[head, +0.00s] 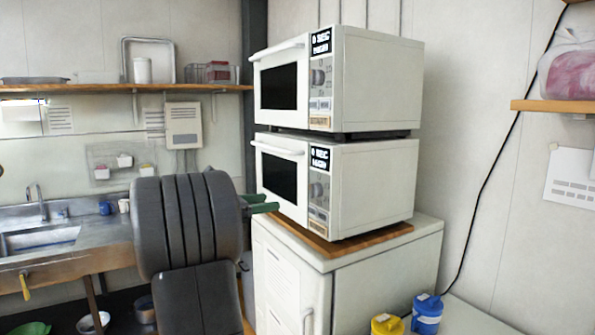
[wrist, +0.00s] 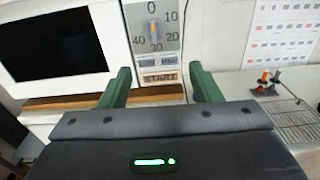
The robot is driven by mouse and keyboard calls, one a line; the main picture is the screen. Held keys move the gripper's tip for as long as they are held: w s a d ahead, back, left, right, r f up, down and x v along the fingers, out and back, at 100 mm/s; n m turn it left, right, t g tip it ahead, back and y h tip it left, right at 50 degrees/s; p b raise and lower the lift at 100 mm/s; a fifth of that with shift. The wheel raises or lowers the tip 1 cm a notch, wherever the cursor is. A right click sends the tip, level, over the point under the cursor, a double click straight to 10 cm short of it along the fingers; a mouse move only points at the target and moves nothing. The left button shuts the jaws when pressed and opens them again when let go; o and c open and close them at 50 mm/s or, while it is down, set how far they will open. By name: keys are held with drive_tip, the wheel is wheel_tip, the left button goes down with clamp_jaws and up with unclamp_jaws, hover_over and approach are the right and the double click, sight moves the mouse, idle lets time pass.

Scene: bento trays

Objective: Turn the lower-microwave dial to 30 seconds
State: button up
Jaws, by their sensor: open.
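The lower microwave (head: 375,185) is white, with a dark door window and a control panel on its right side. Its dial (head: 317,191) is on that panel. In the wrist view the dial (wrist: 154,32) shows at the top, ringed by 0, 10, 20, 30 and 40, with its narrow knob near upright; its exact setting is hard to tell. A START button (wrist: 160,77) sits below it. My gripper (head: 266,202) has green fingers, open and empty, in front of the microwave. In the wrist view my gripper (wrist: 160,77) has its fingers spread below the dial, not touching it.
A second white microwave (head: 375,82) is stacked above. Both stand over a wooden board (head: 355,243) on a white cabinet (head: 390,270). A blue-lidded container (head: 427,315) and a yellow one (head: 387,325) are at front right. A wire rack (wrist: 295,122) lies to the right.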

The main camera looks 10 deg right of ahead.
sight(310, 188)
drive_tip(key=p+x, duration=0.1)
drive_tip(key=x, duration=0.3)
drive_tip(key=r+p+x, duration=0.1)
drive_tip(key=x, duration=0.4)
drive_tip(key=w+p+x, duration=0.1)
drive_tip(key=x, duration=0.3)
drive_tip(key=shift+d+r, duration=0.1)
drive_tip(key=shift+r, duration=0.25)
drive_tip(key=c, duration=1)
